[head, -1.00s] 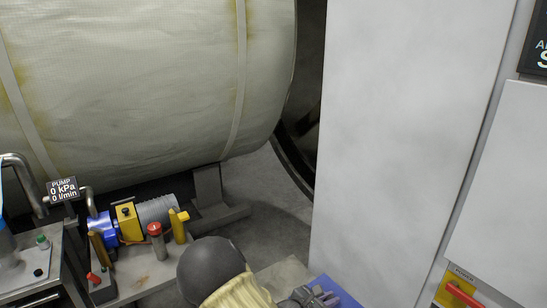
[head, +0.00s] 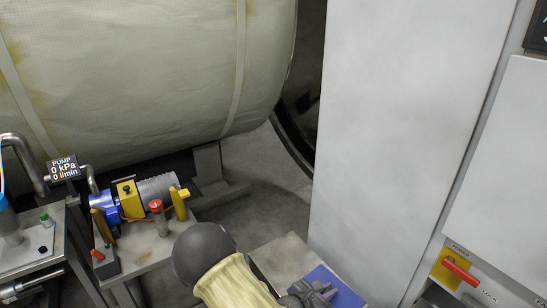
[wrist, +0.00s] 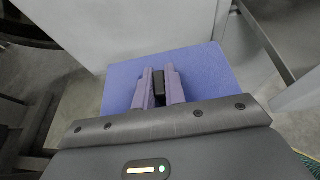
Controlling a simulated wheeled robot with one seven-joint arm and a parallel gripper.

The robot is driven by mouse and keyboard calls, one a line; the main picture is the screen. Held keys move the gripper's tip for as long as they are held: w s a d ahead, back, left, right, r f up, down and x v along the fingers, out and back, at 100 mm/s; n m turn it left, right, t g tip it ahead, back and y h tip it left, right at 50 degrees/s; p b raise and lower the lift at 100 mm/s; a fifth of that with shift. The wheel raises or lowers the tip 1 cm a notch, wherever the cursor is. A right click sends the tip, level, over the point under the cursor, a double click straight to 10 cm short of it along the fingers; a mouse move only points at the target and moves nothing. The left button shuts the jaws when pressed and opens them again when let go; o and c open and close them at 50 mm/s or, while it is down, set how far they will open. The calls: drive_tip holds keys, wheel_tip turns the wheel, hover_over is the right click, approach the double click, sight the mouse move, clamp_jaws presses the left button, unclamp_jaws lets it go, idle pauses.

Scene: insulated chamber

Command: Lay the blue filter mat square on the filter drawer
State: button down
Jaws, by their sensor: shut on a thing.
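The blue filter mat (head: 346,291) shows at the bottom of the head view, partly covered by my gripper (head: 325,290). In the wrist view the mat (wrist: 210,65) is a flat blue sheet spreading ahead of and to both sides of my gripper (wrist: 161,82). The fingers are shut on a small dark piece at the middle of the mat. The mat is beside or over a pale bench top; I cannot tell whether it touches it. I cannot pick out the filter drawer for certain in either view.
A tall white panel (head: 410,130) stands close behind the mat. The pale bench top (head: 283,260) shows left of it. A pump (head: 130,200) sits on a grey bench at left, below a large wrapped tank (head: 130,80). A red handle (head: 460,272) is at lower right.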

sight(328, 289)
wheel_tip(328, 289, up, 13)
drive_tip(key=p, duration=1.8)
drive_tip(key=shift+r, duration=0.15)
drive_tip(key=n+t+y, duration=0.3)
drive_tip(key=n+y, duration=0.1)
drive_tip(key=shift+n, duration=0.3)
